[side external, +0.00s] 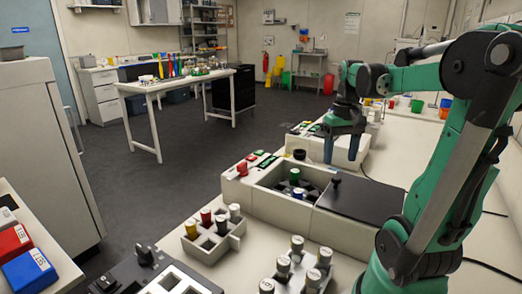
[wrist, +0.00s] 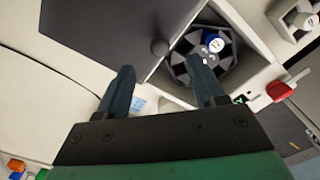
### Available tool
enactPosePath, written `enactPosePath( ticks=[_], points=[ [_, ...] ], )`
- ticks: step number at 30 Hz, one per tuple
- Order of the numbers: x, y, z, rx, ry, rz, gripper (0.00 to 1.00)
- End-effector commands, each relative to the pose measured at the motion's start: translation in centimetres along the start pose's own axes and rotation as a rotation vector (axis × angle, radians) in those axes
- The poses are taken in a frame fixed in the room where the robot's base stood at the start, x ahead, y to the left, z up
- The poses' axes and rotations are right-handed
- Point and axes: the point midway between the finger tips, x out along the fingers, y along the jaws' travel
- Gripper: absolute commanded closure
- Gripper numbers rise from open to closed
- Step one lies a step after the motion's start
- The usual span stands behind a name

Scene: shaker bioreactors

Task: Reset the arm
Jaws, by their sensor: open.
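My gripper (side external: 341,158) is open, with nothing between its dark fingers, and hangs fingers down above the bench near the back of the open shaker bioreactor (side external: 258,205). In the wrist view my gripper (wrist: 161,68) has its two fingers spread, over the shaker's edge. The shaker's dark lid (side external: 362,200) lies to the right of its open well. A green-capped vessel (side external: 294,175) and a blue-capped vessel (side external: 298,193) show in the well. A blue cap (wrist: 212,41) also shows in the wrist view's well, beyond the right finger.
A second shaker (side external: 350,148) stands behind. A rack (side external: 213,242) with red, yellow and white caps and a rack (side external: 283,284) of grey-capped vessels stand in front. Red and blue boxes (side external: 30,272) sit at left. A red knob (wrist: 280,91) is right of my fingers.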

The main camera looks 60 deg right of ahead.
Motion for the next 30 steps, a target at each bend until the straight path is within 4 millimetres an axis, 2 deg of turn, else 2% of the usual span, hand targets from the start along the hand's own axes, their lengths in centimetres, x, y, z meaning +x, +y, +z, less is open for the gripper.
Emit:
enactPosePath(
  ticks=[11, 14, 17, 20, 24, 27, 30],
  points=[
    [-0.6, 0.0, 0.0, 0.0, 0.0, 0.0, 0.38],
    [-0.5, -0.7, 0.0, -0.021, 0.014, 0.002, 0.38],
    [-0.2, -3.2, 0.0, -0.1, 0.07, 0.007, 0.38],
    [0.4, -7.6, 0.5, -0.239, 0.175, 0.0, 0.38],
    [1.3, -14.3, 2.6, -0.456, 0.35, -0.055, 0.38],
    [1.9, -18.1, 4.7, -0.588, 0.454, -0.118, 0.38],
    [2.3, -20.7, 6.6, -0.682, 0.528, -0.18, 0.38]
  ],
)
